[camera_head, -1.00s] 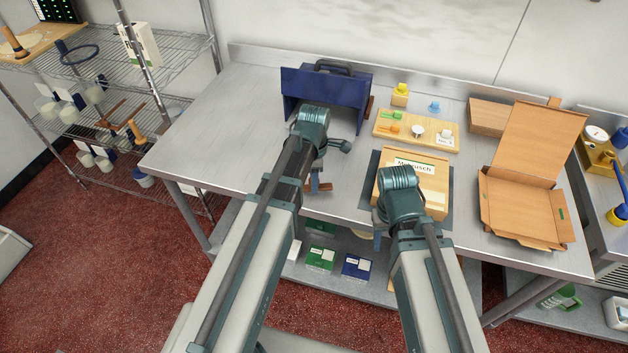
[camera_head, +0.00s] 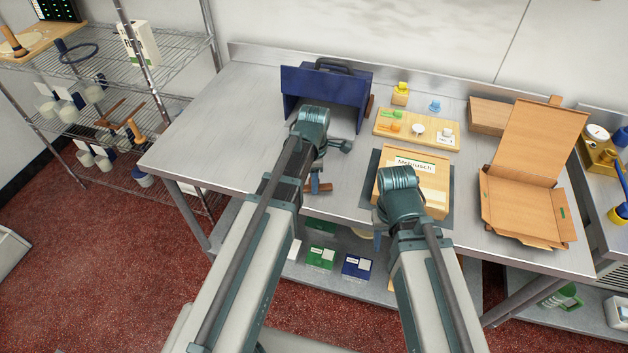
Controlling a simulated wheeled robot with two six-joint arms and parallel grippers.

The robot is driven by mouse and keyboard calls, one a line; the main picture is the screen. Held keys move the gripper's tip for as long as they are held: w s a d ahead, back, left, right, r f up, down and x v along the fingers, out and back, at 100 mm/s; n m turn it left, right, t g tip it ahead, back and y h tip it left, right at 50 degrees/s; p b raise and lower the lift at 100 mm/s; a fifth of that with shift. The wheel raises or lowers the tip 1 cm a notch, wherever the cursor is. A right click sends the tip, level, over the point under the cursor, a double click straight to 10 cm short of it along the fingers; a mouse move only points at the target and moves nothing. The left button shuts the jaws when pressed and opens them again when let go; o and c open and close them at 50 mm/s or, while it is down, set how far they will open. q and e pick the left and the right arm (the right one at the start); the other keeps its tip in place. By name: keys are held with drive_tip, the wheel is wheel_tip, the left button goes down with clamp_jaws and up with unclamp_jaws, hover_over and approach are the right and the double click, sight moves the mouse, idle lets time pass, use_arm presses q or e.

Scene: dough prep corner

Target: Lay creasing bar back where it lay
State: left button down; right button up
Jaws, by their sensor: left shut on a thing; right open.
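My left gripper (camera_head: 316,178) is over the front part of the steel table, in front of the blue box-like stand. It is shut on a small brown piece (camera_head: 325,188), which I take to be the creasing bar; only a little of it shows and my arm hides the rest. I cannot tell whether it touches the table. My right gripper (camera_head: 378,238) is open at the table's front edge, by the closed carton; its fingers are mostly hidden under my wrist.
The blue stand (camera_head: 335,88) is at the back of the steel table (camera_head: 215,125). A closed carton (camera_head: 430,185) lies on a dark mat (camera_head: 378,160). A wooden board (camera_head: 388,122) with small items and an open carton (camera_head: 520,200) are to the right. The table's left part is clear.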

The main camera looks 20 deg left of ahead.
use_arm(q)
drive_tip(key=shift+f, duration=0.3)
unclamp_jaws()
drive_tip(key=shift+r, duration=0.2)
idle(0.4)
drive_tip(key=shift+r+p, duration=4.4)
